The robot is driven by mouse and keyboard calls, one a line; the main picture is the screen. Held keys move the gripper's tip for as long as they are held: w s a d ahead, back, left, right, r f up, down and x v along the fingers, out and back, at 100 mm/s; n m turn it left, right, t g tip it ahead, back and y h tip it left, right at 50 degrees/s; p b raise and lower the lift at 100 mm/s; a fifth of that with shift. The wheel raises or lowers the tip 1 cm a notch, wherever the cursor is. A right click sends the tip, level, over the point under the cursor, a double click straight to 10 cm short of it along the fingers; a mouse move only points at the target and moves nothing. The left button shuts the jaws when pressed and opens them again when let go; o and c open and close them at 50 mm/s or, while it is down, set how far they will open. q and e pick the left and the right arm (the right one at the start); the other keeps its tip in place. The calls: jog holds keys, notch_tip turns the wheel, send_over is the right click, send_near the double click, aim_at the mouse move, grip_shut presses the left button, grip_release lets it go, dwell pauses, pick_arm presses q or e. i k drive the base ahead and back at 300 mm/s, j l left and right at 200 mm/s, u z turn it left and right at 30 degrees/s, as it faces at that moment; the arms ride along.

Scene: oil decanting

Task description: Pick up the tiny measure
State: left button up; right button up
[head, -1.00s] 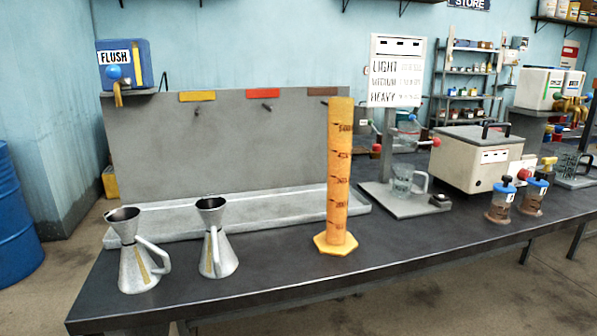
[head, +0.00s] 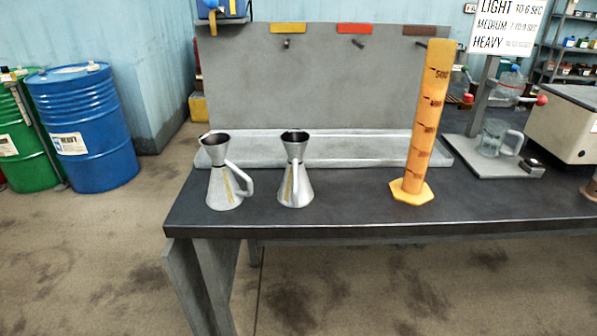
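Two metal measures with funnel tops stand upright on the dark bench in the head view. The left measure (head: 223,178) has a handle on its right side and a yellow strip. Neither of my grippers shows in this view.
An orange graduated cylinder (head: 425,125) stands on the bench (head: 350,205) right of the measures. Behind them is a grey tray (head: 345,147) below a grey panel (head: 320,85). A glass mug (head: 493,138) stands further right. Blue (head: 85,125) and green drums (head: 22,145) stand left.

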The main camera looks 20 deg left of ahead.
aim_at(296, 190)
jog(key=i+l+u, duration=0.1)
jog(key=i+l, duration=0.25)
jog(key=l, duration=0.15)
jog(key=i+l, duration=0.35)
jog(key=l, duration=0.15)
jog(key=i+j+u, duration=0.05)
